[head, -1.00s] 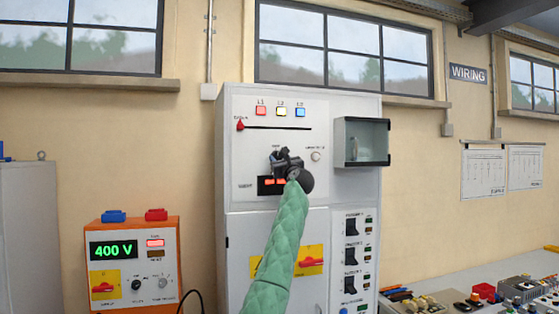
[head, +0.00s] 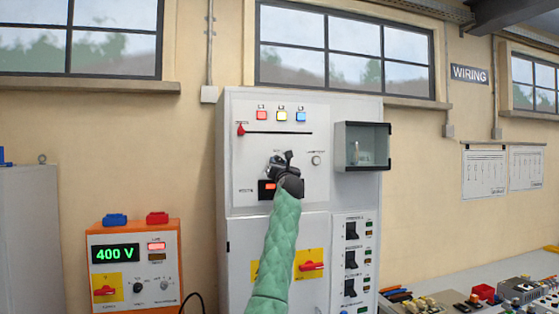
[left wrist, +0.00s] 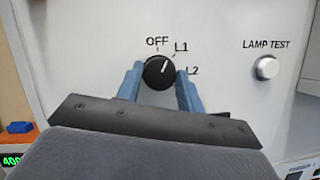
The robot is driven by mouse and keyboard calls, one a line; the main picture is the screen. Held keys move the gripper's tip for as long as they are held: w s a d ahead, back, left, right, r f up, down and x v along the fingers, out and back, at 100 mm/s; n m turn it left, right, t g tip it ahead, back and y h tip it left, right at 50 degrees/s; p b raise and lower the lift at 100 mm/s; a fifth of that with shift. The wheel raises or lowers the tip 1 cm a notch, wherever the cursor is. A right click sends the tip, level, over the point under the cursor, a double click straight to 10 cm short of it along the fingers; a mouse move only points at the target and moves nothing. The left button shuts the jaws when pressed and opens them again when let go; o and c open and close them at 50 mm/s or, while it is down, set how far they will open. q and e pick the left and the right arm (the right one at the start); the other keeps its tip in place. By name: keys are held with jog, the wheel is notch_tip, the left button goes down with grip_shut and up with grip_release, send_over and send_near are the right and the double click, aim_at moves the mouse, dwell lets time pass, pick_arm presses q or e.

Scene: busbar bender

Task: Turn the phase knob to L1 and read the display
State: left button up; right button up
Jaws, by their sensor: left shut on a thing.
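The black phase knob (left wrist: 159,74) shows in the left wrist view between the two blue fingers of my left gripper, which is shut on it. The knob's white pointer line is tilted up and slightly right, between OFF and L1 and closer to the L1 mark. The labels OFF, L1 and L2 are readable around it. In the head view my left gripper (head: 281,166) is at the cabinet front and hides the knob. The dark display (head: 265,188) sits just below, partly covered by my wrist; its red digits are too small to read. My right gripper is not in view.
A lamp test button (left wrist: 266,67) is right of the knob. Three lamps, including the red L1 lamp (head: 261,115), are above. An open box (head: 340,146) juts from the cabinet at right. An orange unit (head: 170,249) reading 400 V stands at left.

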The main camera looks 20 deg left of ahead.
pick_arm(q)
jog(key=shift+a+r+m+h, duration=0.15)
jog(key=shift+m+h, duration=0.45)
jog(key=shift+m, duration=0.5)
jog(key=m+h, duration=0.1)
jog(key=m, duration=0.2)
jog(key=shift+s+t+h+p, duration=0.1)
jog(key=shift+t+h+p, duration=0.2)
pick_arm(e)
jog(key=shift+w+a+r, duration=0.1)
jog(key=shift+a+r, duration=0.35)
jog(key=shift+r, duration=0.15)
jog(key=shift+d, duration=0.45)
pick_arm(q)
jog(key=o, duration=1)
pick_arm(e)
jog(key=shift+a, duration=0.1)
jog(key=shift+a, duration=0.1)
